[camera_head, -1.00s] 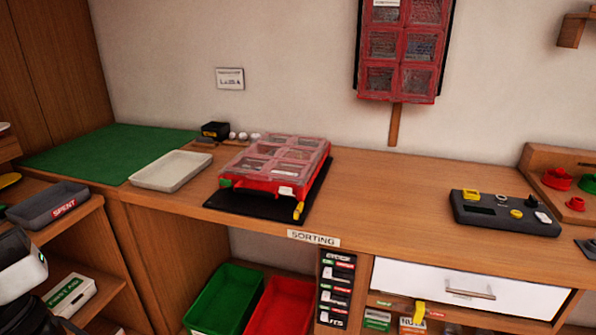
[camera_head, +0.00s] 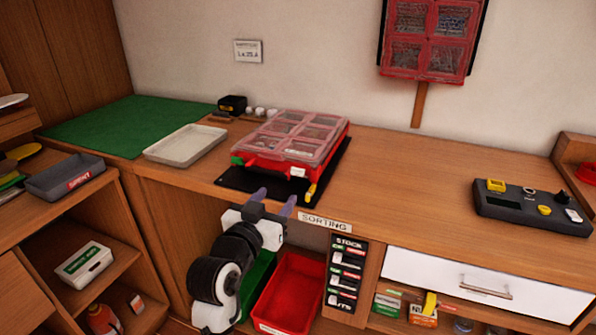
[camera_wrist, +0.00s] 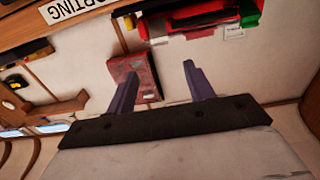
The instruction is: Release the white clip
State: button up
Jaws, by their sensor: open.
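The white clip (camera_head: 298,172) is a small pale piece on the front of a red case (camera_head: 265,165) with a clear, compartmented lid. A green clip (camera_head: 237,160) is to its left and a yellow clip (camera_head: 311,192) to its right. My gripper (camera_head: 274,199) is open and empty, its two purple fingers pointing up just in front of the bench edge, below and nearer than the case, apart from the clip. In the wrist view my gripper (camera_wrist: 160,70) also shows nothing between its fingers; the case is upside down at the top, and I cannot clearly pick out the white clip there.
The case stands on a black mat (camera_head: 232,184). A beige tray (camera_head: 186,145) and green mat (camera_head: 125,125) lie to the left. A dark control box (camera_head: 530,208) stands at right. A red bin (camera_head: 290,290) is below. Bench between case and control box is clear.

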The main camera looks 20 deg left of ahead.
aim_at(297, 170)
jog(key=w+p, duration=0.1)
jog(key=w, duration=0.4)
jog(key=w+p, duration=0.2)
jog(key=w, duration=0.2)
jog(key=shift+w+d+r, duration=0.15)
jog(key=shift+w, duration=0.8)
jog(key=c, duration=1)
jog(key=shift+s+f+t+b, duration=0.1)
jog(key=shift+f+t+b, duration=0.2)
jog(key=shift+f+b, duration=0.6)
jog(key=shift+s+r+t+b, duration=0.1)
jog(key=shift+r+t+b, duration=0.2)
jog(key=shift+b, duration=0.9)
jog(key=shift+r, duration=0.15)
